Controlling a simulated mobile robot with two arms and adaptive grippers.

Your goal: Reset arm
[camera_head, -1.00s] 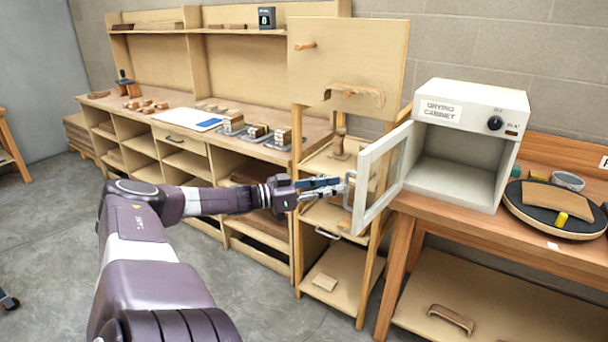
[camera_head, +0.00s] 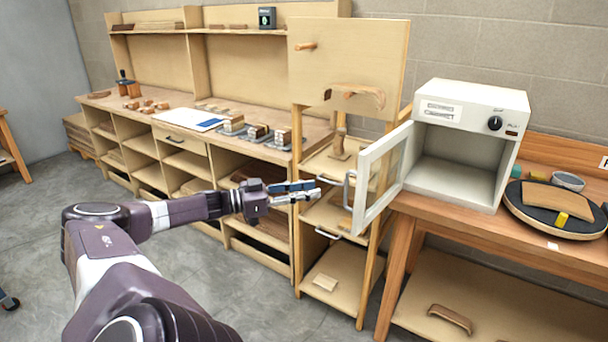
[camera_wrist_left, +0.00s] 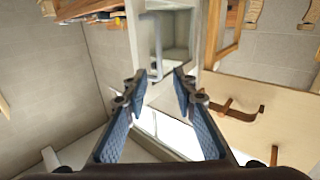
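My left gripper (camera_head: 318,190) is in front of the drying cabinet's open door (camera_head: 382,180), a little left of its handle (camera_head: 348,190) and apart from it. In the left wrist view its two blue-padded fingers (camera_wrist_left: 158,76) stand apart with nothing between them. The white drying cabinet (camera_head: 470,145) sits on the wooden table at right, its door swung out to the left and its inside empty. The cabinet also shows beyond the fingertips in the left wrist view. My right gripper is not in view.
A wooden shelf stand (camera_head: 350,70) with pegs stands left of the door. A workbench (camera_head: 270,150) with trays of blocks runs along the wall. A round dark turntable (camera_head: 550,222) with a bent wooden piece is right of the cabinet. Open floor lies at left.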

